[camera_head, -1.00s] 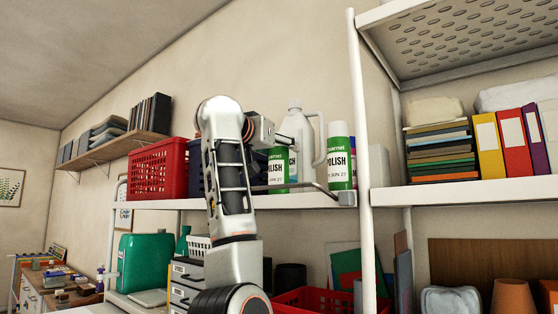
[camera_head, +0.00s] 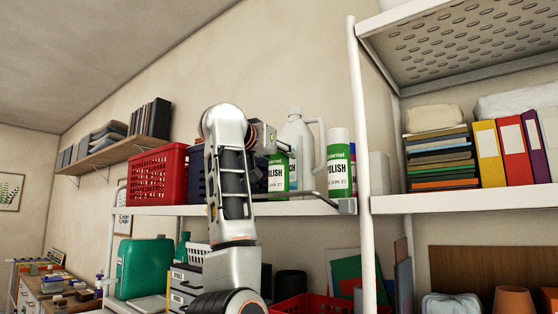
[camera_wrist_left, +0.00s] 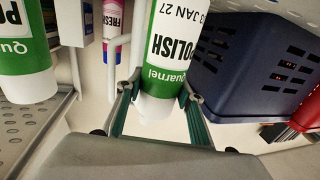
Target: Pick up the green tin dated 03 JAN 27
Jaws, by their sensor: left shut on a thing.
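A green and white polish tin (camera_head: 278,172) is at the shelf in the head view, partly hidden by my left arm. In the left wrist view this tin (camera_wrist_left: 172,50) shows upside down, and its date reads "3 JAN 27" with the first digit cut off. My left gripper (camera_wrist_left: 160,92) is shut on it, one finger on each side; in the head view the gripper (camera_head: 272,146) is partly hidden. I cannot tell whether its base touches the shelf. A second green polish tin (camera_head: 339,165) stands to the right; its date seems to read JUN 27. My right gripper is not in view.
A white jug (camera_head: 297,135) stands behind and between the tins. A dark blue basket (camera_wrist_left: 255,65) is close beside the held tin, with a red basket (camera_head: 158,172) farther left. A shelf post (camera_head: 358,120) stands right of the second tin.

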